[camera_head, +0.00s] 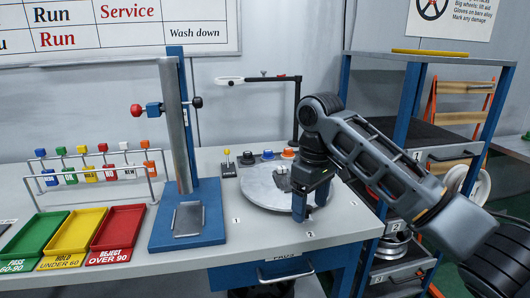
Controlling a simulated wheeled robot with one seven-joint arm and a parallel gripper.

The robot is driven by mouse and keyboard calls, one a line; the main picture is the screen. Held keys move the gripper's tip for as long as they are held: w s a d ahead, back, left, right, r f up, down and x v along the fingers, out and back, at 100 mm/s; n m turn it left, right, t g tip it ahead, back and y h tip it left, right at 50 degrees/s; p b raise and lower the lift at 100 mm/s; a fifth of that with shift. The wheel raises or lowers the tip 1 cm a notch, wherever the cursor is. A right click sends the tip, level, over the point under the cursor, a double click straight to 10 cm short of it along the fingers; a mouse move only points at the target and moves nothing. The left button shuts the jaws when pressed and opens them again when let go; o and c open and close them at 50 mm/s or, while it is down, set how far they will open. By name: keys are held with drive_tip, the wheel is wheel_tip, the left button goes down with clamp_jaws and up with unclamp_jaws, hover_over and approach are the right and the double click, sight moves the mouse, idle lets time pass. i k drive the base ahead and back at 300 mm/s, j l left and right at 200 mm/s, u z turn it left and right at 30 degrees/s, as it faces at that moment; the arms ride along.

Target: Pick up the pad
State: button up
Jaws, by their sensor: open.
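My gripper (310,208) points down over the front right part of a round grey disc (258,192) on the bench. Its blue-tipped fingers are apart, and I see nothing between them. Whether the fingertips touch the disc is unclear. No object is plainly marked as the pad. A flat dark grey plate (188,218) lies on the blue base (210,232) of an upright stand, well to the left of my gripper. A small pale object (281,169) shows on the disc behind the gripper; its shape is too small to tell.
Green (32,239), yellow (73,235) and red (118,230) trays lie at the left, below a rack of coloured tags (92,173). Several knobs (268,155) stand behind the disc. A blue-framed shelf (400,130) stands close at the right, behind my arm.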

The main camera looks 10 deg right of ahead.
sight(267, 156)
drive_tip(key=i, duration=1.5)
